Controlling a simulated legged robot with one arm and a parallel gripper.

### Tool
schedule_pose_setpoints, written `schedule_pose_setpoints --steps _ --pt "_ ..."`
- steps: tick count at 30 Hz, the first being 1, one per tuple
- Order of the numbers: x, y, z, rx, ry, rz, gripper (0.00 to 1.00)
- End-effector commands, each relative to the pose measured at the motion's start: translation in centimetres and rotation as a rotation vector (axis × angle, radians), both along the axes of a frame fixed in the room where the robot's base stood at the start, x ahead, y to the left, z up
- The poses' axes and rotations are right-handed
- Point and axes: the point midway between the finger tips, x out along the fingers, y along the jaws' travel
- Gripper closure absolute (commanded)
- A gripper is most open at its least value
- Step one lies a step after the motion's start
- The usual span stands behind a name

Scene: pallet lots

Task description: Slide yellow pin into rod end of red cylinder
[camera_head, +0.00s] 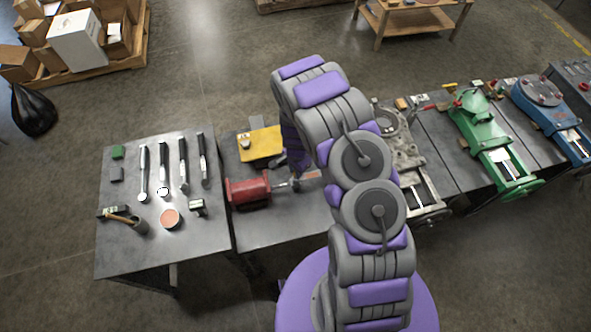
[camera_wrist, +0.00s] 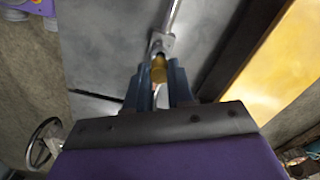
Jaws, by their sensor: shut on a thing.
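The red cylinder (camera_head: 248,191) lies on the middle table in the head view, with its metal rod pointing right towards my arm. In the wrist view the bright rod (camera_wrist: 173,14) comes down from the top and ends in a grey rod end (camera_wrist: 161,42). My gripper (camera_wrist: 158,74) is shut on the yellow pin (camera_wrist: 158,68), just below the rod end in the picture. The pin appears to be at or touching the rod end; I cannot tell whether it is inside the hole. In the head view my arm hides most of the gripper and the pin.
A yellow tray (camera_head: 262,146) lies behind the cylinder and also shows at the right of the wrist view (camera_wrist: 278,65). A left table (camera_head: 120,255) holds several tools. A grey machine (camera_head: 405,160) and a green vise (camera_head: 485,130) stand to the right.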

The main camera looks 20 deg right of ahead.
Motion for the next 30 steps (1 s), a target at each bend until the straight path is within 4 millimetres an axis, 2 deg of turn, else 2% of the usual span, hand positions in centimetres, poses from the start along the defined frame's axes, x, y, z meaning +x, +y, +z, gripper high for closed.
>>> schedule_pose_setpoints --steps 6,30 --pt "0.05 0.04 0.76 0.000 -0.002 0.000 1.00" --pt "0.01 0.36 0.75 -0.004 -0.001 -0.003 1.00"
